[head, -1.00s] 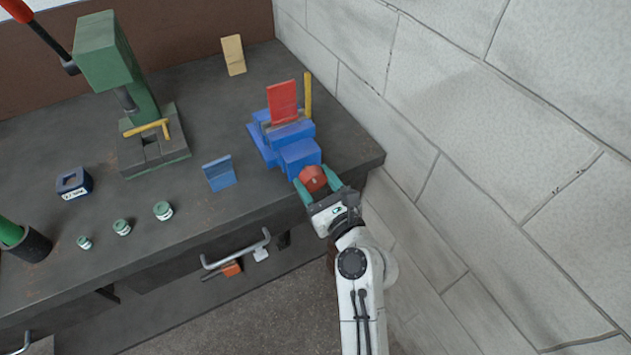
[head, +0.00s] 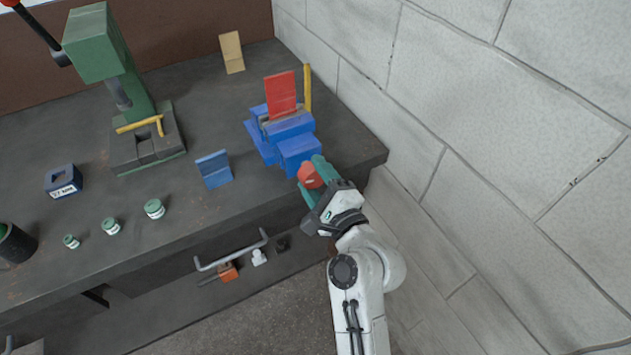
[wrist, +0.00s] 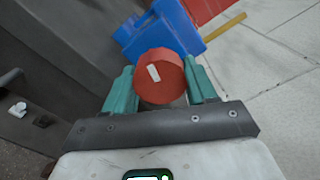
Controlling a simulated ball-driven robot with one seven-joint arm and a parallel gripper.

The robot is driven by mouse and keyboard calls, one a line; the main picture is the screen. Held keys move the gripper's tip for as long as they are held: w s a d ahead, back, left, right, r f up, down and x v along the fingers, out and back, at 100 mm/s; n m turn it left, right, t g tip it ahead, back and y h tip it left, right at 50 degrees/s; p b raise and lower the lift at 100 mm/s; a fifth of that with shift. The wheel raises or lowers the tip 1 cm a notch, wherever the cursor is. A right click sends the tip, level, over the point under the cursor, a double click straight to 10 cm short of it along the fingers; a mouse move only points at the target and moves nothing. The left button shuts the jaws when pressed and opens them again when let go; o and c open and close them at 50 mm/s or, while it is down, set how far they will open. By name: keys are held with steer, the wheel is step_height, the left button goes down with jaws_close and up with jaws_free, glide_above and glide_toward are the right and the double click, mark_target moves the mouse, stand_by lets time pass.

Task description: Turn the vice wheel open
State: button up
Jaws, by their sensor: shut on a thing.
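The vice wheel is a round red knob with a small white mark, at the front of the blue vice (head: 296,150) near the bench's right end. The wheel (head: 310,176) is partly hidden by my gripper in the head view. My gripper (head: 313,178) has its green fingers shut on the wheel, one on each side. In the wrist view the wheel (wrist: 160,78) sits between the two fingers, and its white mark leans slightly off upright. A red plate (head: 281,96) stands upright in the vice, with a yellow bar (head: 307,88) beside it.
A blue angled plate (head: 214,169) stands left of the vice. A green press (head: 125,95), several small green-topped jars (head: 154,208) and a blue block (head: 63,181) are farther left. A grey block wall (head: 480,130) rises close on the right.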

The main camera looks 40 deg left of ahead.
steer(key=n+b, duration=0.2)
steer(key=n, duration=0.2)
steer(key=shift+f+n+b, duration=0.15)
steer(key=shift+n+b, duration=0.15)
steer(key=shift+b, duration=0.05)
steer(key=n+b, duration=0.3)
steer(key=n, duration=0.1)
steer(key=shift+s+n, duration=0.1)
steer(key=shift+n, duration=0.2)
steer(key=n+b, duration=0.4)
steer(key=shift+f+n, duration=0.1)
steer(key=shift+n, duration=0.2)
steer(key=shift+a+n+b, duration=0.1)
steer(key=shift+n+b, duration=1.35)
steer(key=shift+n, duration=0.75)
steer(key=o, duration=0.9)
steer(key=shift+a, duration=0.1)
steer(key=shift+o, duration=0.7)
